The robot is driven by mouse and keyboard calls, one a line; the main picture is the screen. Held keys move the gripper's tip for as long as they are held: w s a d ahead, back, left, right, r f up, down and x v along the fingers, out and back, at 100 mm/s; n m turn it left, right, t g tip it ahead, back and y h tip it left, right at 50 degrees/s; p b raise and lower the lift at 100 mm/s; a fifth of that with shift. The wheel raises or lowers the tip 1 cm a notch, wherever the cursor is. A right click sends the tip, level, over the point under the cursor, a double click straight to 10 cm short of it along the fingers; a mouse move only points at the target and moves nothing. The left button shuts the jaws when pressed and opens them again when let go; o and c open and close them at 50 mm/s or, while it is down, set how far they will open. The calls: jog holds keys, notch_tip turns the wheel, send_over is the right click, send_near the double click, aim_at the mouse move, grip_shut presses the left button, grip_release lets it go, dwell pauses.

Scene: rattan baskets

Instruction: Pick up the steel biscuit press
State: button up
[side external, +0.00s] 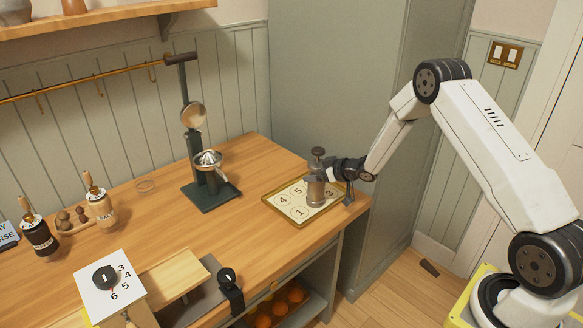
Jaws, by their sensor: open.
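The steel biscuit press (316,189) stands upright on a tray with a yellow rim (275,209) near the counter's right end. It is a metal cylinder with a dark knob on top. My gripper (322,179) is at the press, reaching in from the right. Its jaws are open around or beside the body; contact is too small to tell. The press hides part of the jaws and of the tray.
A green lever juicer (197,155) stands left of the tray. Two corked bottles (101,207) (38,236) and a numbered dial board (108,283) are further left. A tall grey-green panel (335,80) rises behind the tray. Bare counter (238,236) lies left of the tray.

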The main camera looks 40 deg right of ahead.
grip_shut()
jog(key=shift+r, duration=0.1)
jog(key=shift+r, duration=0.15)
jog(key=shift+r, duration=0.8)
jog(key=s+r, duration=0.1)
jog(key=r, duration=0.1)
jog(key=s+r, duration=0.2)
jog(key=r, duration=0.1)
jog(key=s+a+r, duration=0.1)
jog(key=s+r, duration=0.1)
jog(key=shift+r, duration=0.25)
jog(key=s+a+r, duration=0.2)
jog(key=s+r, duration=0.1)
jog(key=s, duration=0.5)
jog(key=shift+s+r, duration=0.25)
jog(key=shift+s, duration=0.05)
